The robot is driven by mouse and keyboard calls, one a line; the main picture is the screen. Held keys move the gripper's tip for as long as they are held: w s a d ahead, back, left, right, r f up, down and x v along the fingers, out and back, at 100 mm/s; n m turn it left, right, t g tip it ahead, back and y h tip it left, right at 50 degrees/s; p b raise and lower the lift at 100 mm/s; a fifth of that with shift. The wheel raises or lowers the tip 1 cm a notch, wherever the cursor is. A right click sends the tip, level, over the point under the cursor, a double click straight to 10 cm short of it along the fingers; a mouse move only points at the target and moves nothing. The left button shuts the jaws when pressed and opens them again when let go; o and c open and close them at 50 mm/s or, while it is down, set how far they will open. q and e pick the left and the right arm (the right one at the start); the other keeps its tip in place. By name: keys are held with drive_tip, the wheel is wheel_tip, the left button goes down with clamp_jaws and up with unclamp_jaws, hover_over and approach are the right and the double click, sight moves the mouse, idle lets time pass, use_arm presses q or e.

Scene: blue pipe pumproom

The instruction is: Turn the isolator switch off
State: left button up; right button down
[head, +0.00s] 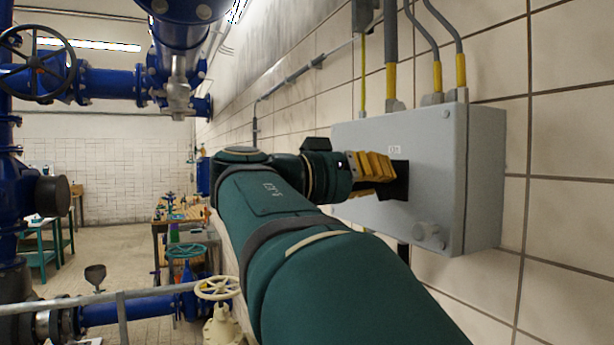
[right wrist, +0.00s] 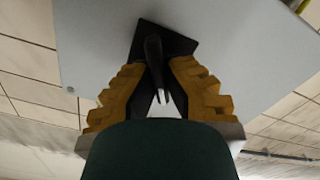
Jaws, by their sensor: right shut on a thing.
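The isolator switch is on the front of a grey wall box (head: 450,170). Its black plate and handle (head: 399,180) are partly hidden by my right gripper (head: 378,171) in the head view. In the right wrist view the black handle (right wrist: 153,62) stands out from a dark square plate (right wrist: 178,42), which sits rotated against the picture edges. The yellow, ridged fingers of my right gripper (right wrist: 156,85) are on both sides of the handle and closed on it. My left gripper is not in view.
Conduits with yellow sleeves (head: 391,80) enter the box top. A round grey knob (head: 428,236) sits low on the box front. Blue pipes (head: 110,83) and a cream handwheel (head: 218,288) stand to the left. The tiled wall runs close beside my right arm.

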drive_tip(key=n, duration=0.2)
drive_tip(key=shift+d+r+n, duration=0.1)
drive_tip(key=shift+n, duration=0.3)
drive_tip(key=n+p, duration=0.1)
drive_tip(key=n, duration=0.1)
drive_tip(key=shift+w+n, duration=0.1)
drive_tip(key=shift+n, duration=0.3)
drive_tip(key=n+p, duration=0.2)
drive_tip(key=n, duration=0.3)
drive_tip(key=shift+f+p, duration=0.2)
drive_tip(key=shift+p, duration=0.1)
drive_tip(key=shift+n, duration=0.4)
drive_tip(key=c, duration=1)
unclamp_jaws()
drive_tip(key=shift+w+d+f, duration=0.1)
